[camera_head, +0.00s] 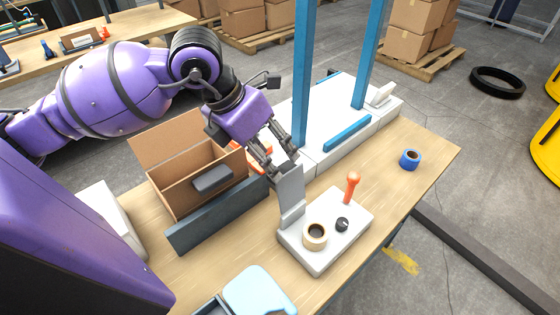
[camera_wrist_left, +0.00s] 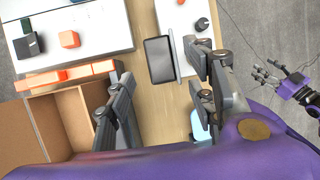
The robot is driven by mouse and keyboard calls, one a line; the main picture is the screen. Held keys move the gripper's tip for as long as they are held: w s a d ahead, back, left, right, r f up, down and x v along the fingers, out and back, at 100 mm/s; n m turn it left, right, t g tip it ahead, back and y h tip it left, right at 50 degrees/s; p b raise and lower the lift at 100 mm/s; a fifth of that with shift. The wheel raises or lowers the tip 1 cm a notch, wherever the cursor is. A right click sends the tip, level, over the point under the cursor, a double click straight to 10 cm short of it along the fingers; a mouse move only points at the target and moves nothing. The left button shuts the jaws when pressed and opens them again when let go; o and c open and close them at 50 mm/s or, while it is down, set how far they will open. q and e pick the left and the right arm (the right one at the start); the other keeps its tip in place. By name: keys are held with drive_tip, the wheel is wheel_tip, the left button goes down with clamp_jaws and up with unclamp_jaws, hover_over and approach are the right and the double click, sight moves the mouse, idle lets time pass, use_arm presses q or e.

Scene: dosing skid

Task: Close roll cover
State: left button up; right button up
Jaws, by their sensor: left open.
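The roll cover (camera_head: 291,190) is a grey flap standing raised at the back left edge of a white dosing unit (camera_head: 322,262). A cream roll (camera_head: 315,237) sits uncovered on the unit's top. My left gripper (camera_head: 283,168) is open, just behind and above the cover's top edge; contact cannot be told. In the left wrist view its fingers (camera_wrist_left: 163,78) stand apart on either side of the cover. My right gripper (camera_wrist_left: 271,77) is small at the right, its jaw state unclear.
An open cardboard box (camera_head: 172,150) and dark grey panel (camera_head: 215,217) lie left. Blue posts (camera_head: 303,80) stand behind. Blue tape (camera_head: 410,159) is right, with bare table around it.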

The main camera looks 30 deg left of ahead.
sight(282, 169)
use_arm(q)
drive_tip(key=x, duration=0.5)
drive_tip(key=shift+w+f, duration=0.15)
clamp_jaws()
